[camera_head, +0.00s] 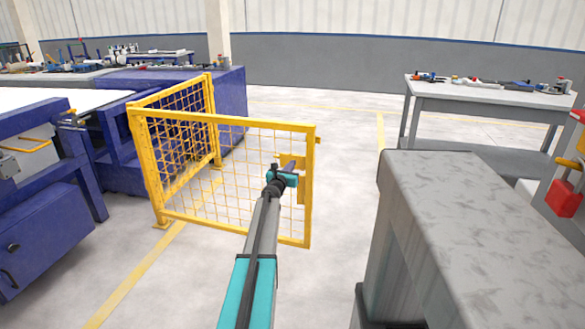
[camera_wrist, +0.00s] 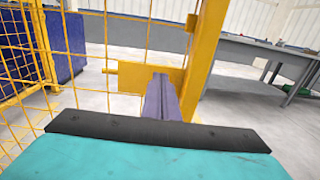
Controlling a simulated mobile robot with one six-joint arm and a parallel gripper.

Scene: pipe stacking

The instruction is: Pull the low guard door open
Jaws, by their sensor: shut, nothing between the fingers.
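The low guard door (camera_head: 312,185) is a yellow frame with wire mesh. It stands at an angle to the yellow mesh side panel (camera_head: 183,145), meeting it at the left front post. A yellow plate (camera_head: 301,189) sits by the door's right upright. In the wrist view the upright (camera_wrist: 205,50) and a yellow plate (camera_wrist: 130,78) with a small peg are close in front of me. My gripper (camera_head: 292,164) is at the plate, its grey fingers (camera_wrist: 160,82) together and overlapping the plate in view. I cannot tell whether they touch it.
A grey block-like cabinet (camera_head: 470,200) stands close on the right. A grey workbench (camera_head: 485,92) with tools is behind it. Blue machinery (camera_head: 45,240) is on the left. The floor (camera_head: 345,130) between door and workbench is clear.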

